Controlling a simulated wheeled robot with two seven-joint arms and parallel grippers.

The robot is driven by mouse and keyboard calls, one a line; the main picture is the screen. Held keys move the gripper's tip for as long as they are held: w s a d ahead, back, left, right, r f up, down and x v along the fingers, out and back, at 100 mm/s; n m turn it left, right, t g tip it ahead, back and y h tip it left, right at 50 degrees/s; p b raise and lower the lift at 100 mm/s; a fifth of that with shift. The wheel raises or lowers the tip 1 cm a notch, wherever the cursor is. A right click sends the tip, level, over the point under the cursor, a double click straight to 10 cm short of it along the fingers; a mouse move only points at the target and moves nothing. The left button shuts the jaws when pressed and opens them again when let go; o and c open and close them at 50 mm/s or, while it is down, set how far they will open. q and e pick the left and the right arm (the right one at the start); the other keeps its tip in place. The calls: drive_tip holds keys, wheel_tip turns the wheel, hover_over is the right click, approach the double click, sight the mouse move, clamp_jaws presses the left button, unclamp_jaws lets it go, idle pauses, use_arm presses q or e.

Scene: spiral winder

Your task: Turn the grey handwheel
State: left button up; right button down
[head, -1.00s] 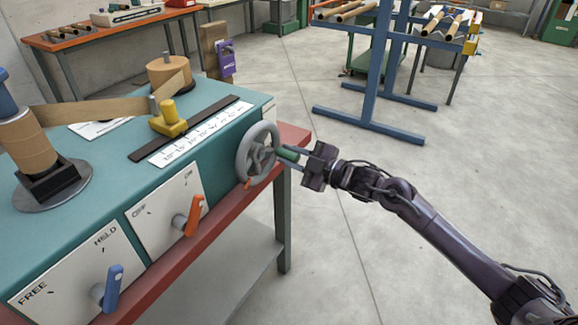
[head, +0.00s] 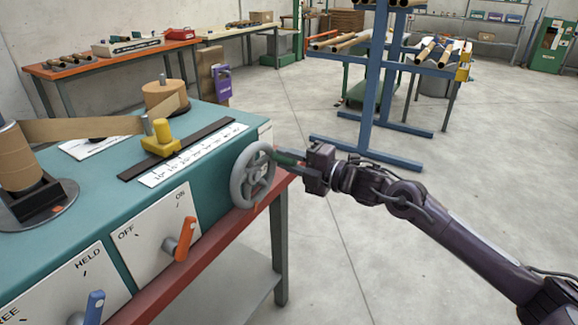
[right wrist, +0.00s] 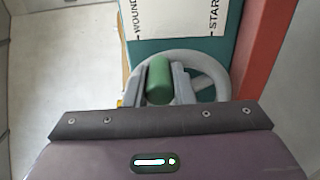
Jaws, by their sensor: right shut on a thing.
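The grey handwheel (head: 238,186) is on the right end of the teal machine. Its green handle (head: 286,156) sticks out from the upper right of the wheel. My right gripper (head: 287,158) reaches in from the right and is shut on this handle. In the right wrist view the green handle (right wrist: 159,80) lies between the two fingers, with the spoked handwheel (right wrist: 215,68) behind it. A small orange mark (head: 255,208) shows at the bottom of the wheel. My left gripper is out of view.
An orange lever (head: 184,238) and a blue lever (head: 94,306) stand on the machine's front panels. A red ledge (head: 215,245) runs below them. A blue rack (head: 371,90) with tubes stands behind my right arm. The floor on the right is clear.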

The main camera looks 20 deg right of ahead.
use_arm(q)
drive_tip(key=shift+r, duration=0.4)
use_arm(e)
drive_tip(key=shift+a+r+n, duration=0.1)
drive_tip(key=shift+n, duration=0.2)
drive_tip(key=c, duration=1.2)
unclamp_jaws()
drive_tip(key=shift+c, duration=0.2)
drive_tip(key=v, duration=0.6)
drive_tip(key=shift+b, duration=0.3)
drive_tip(key=shift+s+d, duration=0.45)
drive_tip(key=shift+s, duration=0.05)
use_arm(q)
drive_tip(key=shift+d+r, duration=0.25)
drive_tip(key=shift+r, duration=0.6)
use_arm(e)
drive_tip(key=shift+s+d, duration=0.1)
drive_tip(key=shift+s, duration=0.2)
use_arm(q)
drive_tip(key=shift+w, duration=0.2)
